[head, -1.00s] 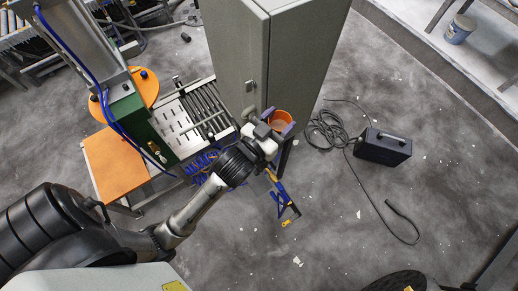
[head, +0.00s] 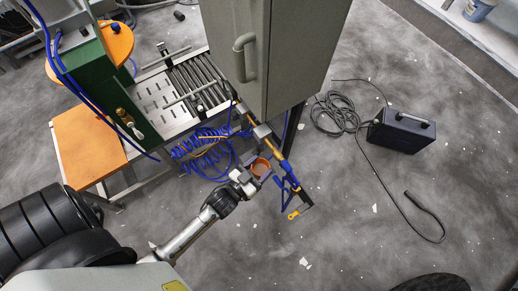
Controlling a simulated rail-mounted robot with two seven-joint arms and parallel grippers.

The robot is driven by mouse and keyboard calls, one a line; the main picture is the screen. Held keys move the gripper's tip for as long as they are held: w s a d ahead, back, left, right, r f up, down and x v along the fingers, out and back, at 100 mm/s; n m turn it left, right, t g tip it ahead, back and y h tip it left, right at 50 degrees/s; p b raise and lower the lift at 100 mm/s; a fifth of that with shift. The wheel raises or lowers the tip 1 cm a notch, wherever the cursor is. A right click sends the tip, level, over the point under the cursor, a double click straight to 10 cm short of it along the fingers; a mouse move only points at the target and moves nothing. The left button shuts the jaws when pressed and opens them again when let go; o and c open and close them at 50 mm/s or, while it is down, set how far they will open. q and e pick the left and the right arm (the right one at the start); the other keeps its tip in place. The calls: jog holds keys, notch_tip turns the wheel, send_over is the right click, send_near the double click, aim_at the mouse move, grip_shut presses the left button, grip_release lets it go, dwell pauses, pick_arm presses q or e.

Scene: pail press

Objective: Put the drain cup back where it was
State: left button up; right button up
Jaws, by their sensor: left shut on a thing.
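The drain cup (head: 260,166) is a small orange-brown cup with its open top toward the camera, in the middle of the head view. My left gripper (head: 259,174) comes up from the lower left and is shut on the cup. The cup is beside a blue and yellow frame (head: 289,184), below the corner of the tall grey cabinet in the picture. I cannot tell whether the cup touches anything below it. My right gripper is not in view.
The grey cabinet (head: 290,60) stands close above the gripper in the picture. A roller table (head: 190,90) and coiled blue hoses (head: 203,148) are to the left, with an orange board (head: 88,145). A black box (head: 402,130) and loose cable lie on open floor at right.

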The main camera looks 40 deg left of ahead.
pick_arm(q)
jog(key=s+f+h+b, duration=0.15)
jog(key=f+b, duration=0.25)
jog(key=f, duration=0.5)
jog(key=s+f+m+b, duration=0.1)
jog(key=s+f+b, duration=0.2)
jog(key=f, duration=0.6)
jog(key=s+f+b, duration=0.2)
jog(key=f+b, duration=0.2)
jog(key=f, duration=0.4)
jog(key=s+a+r+n+y+p, duration=0.1)
jog(key=a+r+n+y, duration=0.1)
jog(key=a+y, duration=0.3)
jog(key=shift+s+a+n, duration=0.2)
jog(key=shift+a+n, duration=0.4)
jog(key=shift+a, duration=0.35)
